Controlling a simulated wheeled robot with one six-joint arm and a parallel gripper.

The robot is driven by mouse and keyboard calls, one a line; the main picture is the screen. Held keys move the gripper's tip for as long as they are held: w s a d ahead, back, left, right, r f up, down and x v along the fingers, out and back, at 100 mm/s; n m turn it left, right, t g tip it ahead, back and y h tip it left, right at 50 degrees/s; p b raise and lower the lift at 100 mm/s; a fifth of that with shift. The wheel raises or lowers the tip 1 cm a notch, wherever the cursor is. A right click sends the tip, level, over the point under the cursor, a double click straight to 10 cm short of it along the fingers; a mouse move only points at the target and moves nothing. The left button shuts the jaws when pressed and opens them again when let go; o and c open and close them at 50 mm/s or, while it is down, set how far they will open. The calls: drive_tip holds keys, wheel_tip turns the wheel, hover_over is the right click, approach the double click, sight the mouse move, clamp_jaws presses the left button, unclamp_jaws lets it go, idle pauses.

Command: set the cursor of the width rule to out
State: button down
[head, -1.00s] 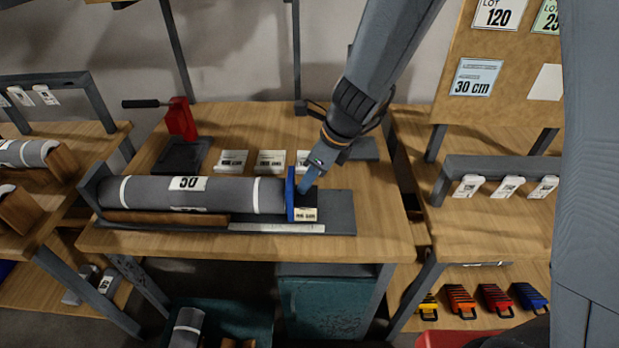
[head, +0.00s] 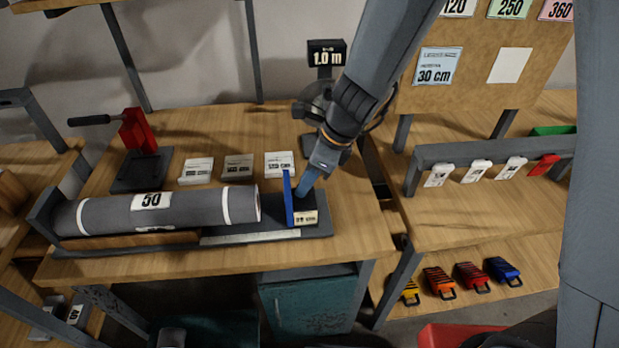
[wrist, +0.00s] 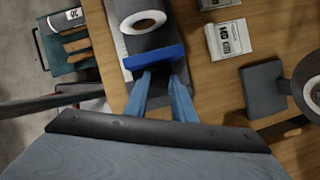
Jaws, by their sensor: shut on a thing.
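The width rule (head: 250,237) is a dark trough with a pale scale strip along its front edge, on the wooden bench. Its cursor (head: 289,199) is an upright blue plate with a dark block and a small pale label behind it, near the rule's right end. The blue plate also shows in the wrist view (wrist: 153,57). My gripper (head: 304,191) is shut on the cursor from above; in the wrist view its blue fingers (wrist: 163,88) reach to the block behind the plate. A grey roll (head: 185,212) marked 50 lies in the rule, its right end apart from the plate.
White cards (head: 197,171) lie behind the rule. A red press with a black handle (head: 137,131) stands at back left. A display (head: 326,53) reading 1.0 m stands behind my arm. A rack of tags (head: 480,168) is at right.

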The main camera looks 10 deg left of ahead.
drive_tip(key=c, duration=1.8)
unclamp_jaws()
drive_tip(key=shift+r, duration=0.1)
drive_tip(key=v, duration=0.7)
drive_tip(key=shift+r+p, duration=0.35)
drive_tip(key=shift+p, duration=0.05)
drive_tip(key=shift+d, duration=0.1)
drive_tip(key=s+d+n+h, duration=0.2)
drive_tip(key=s+d+n, duration=0.1)
drive_tip(key=d+n, duration=0.7)
drive_tip(key=s+d+n+h, duration=0.2)
drive_tip(key=s+d+n, duration=0.2)
drive_tip(key=d+n, duration=0.6)
drive_tip(key=shift+d+f+t+h, duration=0.25)
drive_tip(key=shift+d+t+h, duration=0.05)
drive_tip(key=shift+d, duration=0.9)
